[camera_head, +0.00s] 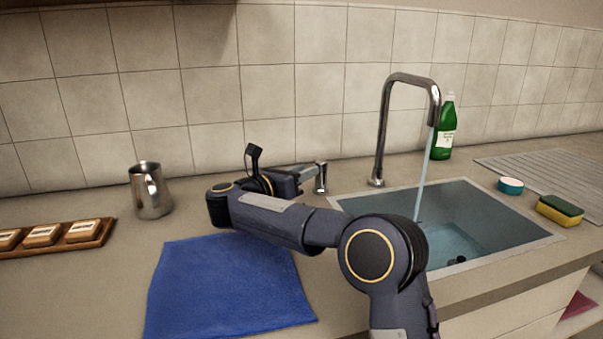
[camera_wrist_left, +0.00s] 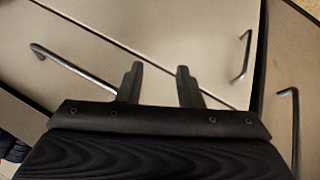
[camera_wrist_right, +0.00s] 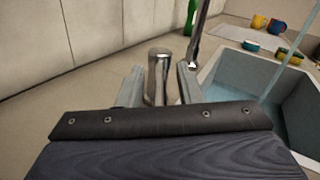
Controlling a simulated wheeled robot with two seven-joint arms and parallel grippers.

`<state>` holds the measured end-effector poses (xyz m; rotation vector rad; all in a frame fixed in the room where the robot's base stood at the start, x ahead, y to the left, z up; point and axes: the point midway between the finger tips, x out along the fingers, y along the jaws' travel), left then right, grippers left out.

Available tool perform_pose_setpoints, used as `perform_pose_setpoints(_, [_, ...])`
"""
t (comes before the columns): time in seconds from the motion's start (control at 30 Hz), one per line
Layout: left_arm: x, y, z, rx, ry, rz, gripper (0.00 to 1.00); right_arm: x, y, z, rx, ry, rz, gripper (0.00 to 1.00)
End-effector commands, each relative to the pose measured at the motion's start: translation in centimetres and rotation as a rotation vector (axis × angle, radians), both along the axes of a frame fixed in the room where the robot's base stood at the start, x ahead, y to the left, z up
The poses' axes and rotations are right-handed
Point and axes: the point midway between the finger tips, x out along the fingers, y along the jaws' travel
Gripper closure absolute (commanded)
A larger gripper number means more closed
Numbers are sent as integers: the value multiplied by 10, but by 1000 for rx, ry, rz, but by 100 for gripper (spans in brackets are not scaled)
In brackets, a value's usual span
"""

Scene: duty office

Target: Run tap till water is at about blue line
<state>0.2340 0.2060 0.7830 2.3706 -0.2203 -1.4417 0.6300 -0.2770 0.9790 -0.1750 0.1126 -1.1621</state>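The chrome tap (camera_head: 408,82) arches over the sink and a stream of water (camera_head: 424,172) falls from its spout. The sink (camera_head: 490,212) holds shallow bluish water (camera_head: 455,245) over its floor. I cannot make out a blue line on its walls. The tap's lever (camera_head: 321,177) stands on the counter left of the spout. My right gripper (camera_head: 305,172) is at the lever; in the right wrist view the lever (camera_wrist_right: 158,75) stands between its spread fingers (camera_wrist_right: 160,88), with small gaps. My left gripper (camera_wrist_left: 158,82) is open and empty, in front of cabinet fronts, outside the head view.
A blue cloth (camera_head: 225,285) lies below my right arm. A steel jug (camera_head: 150,190) and a wooden tray (camera_head: 100,236) are at left. A green bottle (camera_head: 443,130), a teal-sided round item (camera_head: 510,186) and a sponge (camera_head: 560,210) stand around the sink. Cabinet handles (camera_wrist_left: 245,55) are near my left gripper.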

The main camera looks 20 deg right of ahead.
Motion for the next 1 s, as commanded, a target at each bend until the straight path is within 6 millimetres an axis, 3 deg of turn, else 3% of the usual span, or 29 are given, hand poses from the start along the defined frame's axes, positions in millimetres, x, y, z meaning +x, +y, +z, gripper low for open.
perform_pose_setpoints(0.33, [0, 0, 0, 0, 0, 0, 67, -2, 6, 0, 1, 1, 3, 67])
perform_pose_setpoints(0.7, [0, 0, -1, 0, 0, 0, 67, -24, 60, -1, 1, 0, 4, 67])
perform_pose_setpoints(1.0, [0, 0, -1, 0, 0, 0, 67, -31, 72, -1, 1, 0, 1, 67])
